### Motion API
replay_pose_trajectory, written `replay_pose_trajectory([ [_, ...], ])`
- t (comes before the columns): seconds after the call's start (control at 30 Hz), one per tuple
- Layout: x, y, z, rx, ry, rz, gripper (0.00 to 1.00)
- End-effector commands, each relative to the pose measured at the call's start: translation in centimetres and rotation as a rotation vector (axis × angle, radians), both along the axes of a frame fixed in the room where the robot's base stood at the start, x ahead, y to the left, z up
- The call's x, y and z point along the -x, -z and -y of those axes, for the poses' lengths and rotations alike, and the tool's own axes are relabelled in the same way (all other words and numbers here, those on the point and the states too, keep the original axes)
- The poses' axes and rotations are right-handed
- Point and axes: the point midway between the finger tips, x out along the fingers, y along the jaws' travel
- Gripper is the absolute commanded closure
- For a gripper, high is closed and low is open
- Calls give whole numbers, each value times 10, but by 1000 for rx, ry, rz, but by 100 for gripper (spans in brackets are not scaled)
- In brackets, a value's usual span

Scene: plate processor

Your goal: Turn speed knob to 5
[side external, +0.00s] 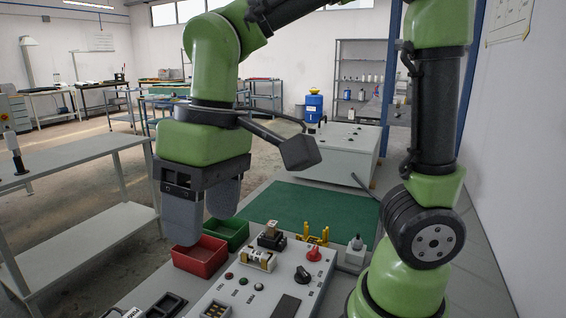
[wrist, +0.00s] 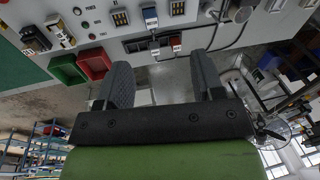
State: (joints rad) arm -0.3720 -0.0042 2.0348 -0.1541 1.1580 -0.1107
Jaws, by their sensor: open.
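The grey control panel (side external: 262,285) lies on the bench at the lower middle of the side external view. A black knob (side external: 302,275) and a red knob (side external: 314,254) stand on its right part. Labels and scale marks are too small to read, so I cannot tell the speed knob's setting. My gripper (side external: 203,226) is open and empty, fingers pointing down, left of the knobs and above the red bin. In the wrist view my gripper (wrist: 160,64) has a wide gap between its fingers. The panel (wrist: 108,27) shows there along the top, apart from the fingers.
A red bin (side external: 200,257) and a green bin (side external: 227,234) stand at the panel's far left. A green mat (side external: 310,212) has bare space.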

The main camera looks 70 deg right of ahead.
Motion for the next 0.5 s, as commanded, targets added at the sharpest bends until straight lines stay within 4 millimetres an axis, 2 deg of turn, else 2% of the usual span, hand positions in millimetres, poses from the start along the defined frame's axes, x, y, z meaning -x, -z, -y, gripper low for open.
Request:
replay_pose_trajectory([
  [0.2, 15, -19, 26, -53, 119, 115, 38],
  [0.5, 39, -32, 55, -110, 274, 271, 38],
])
